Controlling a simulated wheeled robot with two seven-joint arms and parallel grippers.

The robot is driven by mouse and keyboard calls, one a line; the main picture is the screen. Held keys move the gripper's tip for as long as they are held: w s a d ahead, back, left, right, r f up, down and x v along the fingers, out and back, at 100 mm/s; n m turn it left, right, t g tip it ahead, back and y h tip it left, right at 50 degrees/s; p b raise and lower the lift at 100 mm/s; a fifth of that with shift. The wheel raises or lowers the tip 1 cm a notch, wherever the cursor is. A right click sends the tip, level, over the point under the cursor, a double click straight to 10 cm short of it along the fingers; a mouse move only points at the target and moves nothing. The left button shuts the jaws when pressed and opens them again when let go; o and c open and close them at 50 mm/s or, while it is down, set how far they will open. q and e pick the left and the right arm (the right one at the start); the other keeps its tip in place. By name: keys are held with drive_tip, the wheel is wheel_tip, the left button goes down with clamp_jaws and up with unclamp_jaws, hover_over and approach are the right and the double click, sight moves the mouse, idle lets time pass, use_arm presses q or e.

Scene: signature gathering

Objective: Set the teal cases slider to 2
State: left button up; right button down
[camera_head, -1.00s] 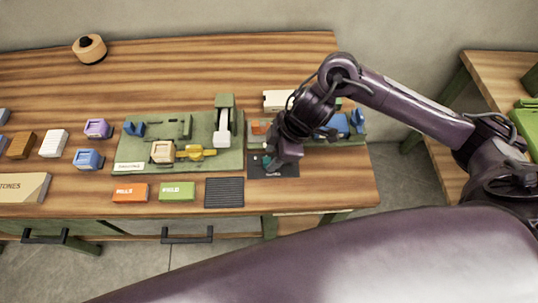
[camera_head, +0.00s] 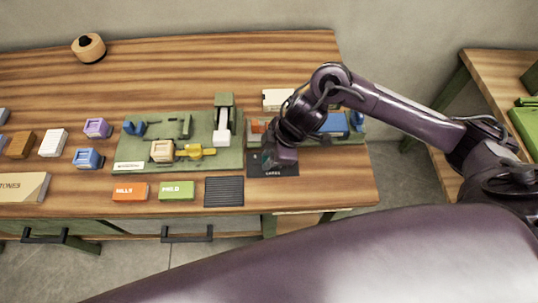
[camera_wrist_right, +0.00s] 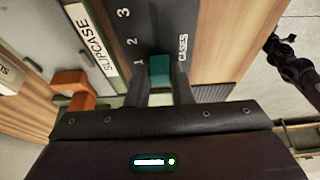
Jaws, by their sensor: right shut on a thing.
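The teal cases slider (camera_wrist_right: 159,70) is a small block on a dark board marked CASES (camera_wrist_right: 183,47) with the numbers 1, 2 and 3. In the right wrist view it sits beside the 1. My right gripper (camera_wrist_right: 160,82) is shut on it, one finger on each side. In the head view the right gripper (camera_head: 267,160) is over the dark CASES board (camera_head: 285,170) and mostly hides the slider. My left gripper is not in view.
A green fixture (camera_head: 130,155) stands left of the board. A dark ribbed pad (camera_head: 224,192), a green block (camera_head: 176,191) and an orange block (camera_head: 130,192) lie along the front. In the wrist view a SUPCASE label (camera_wrist_right: 92,40) and orange block (camera_wrist_right: 72,88) are close by.

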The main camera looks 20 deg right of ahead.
drive_tip(key=shift+d, duration=0.1)
drive_tip(key=shift+s+d+p, duration=0.2)
drive_tip(key=shift+d, duration=0.55)
drive_tip(key=shift+s+d+p, duration=0.2)
drive_tip(key=shift+d, duration=0.5)
drive_tip(key=c, duration=1.3)
unclamp_jaws()
drive_tip(key=shift+a, duration=0.1)
drive_tip(key=shift+v, duration=3.95)
